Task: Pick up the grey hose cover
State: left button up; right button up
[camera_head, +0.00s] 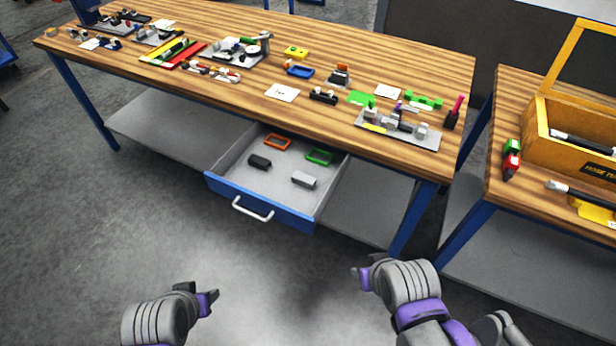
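A light grey block (304,179), which looks like the grey hose cover, lies in the right front part of an open drawer (262,199) under the long workbench. A dark, nearly black piece (259,161) lies to its left in the same drawer. My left gripper (212,300) is low in the picture, in front of the drawer and apart from it. My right gripper (362,274) is to the right, also apart from the drawer and the bench. No object shows in either gripper. The finger gaps are too small and angled to judge.
An orange frame (277,142) and a green frame (320,156) lie at the back of the drawer. The workbench (420,66) above carries many small parts and plates. A second table with a yellow toolbox (564,135) stands at right. The floor before the drawer is clear.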

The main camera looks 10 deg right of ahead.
aim_at(303, 180)
jog(key=l+z, duration=0.1)
jog(key=z, duration=0.8)
jog(key=l+z, duration=0.15)
jog(key=z, duration=0.7)
jog(key=i+z, duration=0.1)
jog(key=z, duration=0.35)
jog(key=i+l+z, duration=0.35)
jog(key=i+z, duration=0.3)
jog(key=i+l+z, duration=0.1)
jog(key=i+z, duration=0.25)
jog(key=i, duration=0.25)
jog(key=u, duration=4.15)
jog(key=i+j+z, duration=0.7)
jog(key=i, duration=0.2)
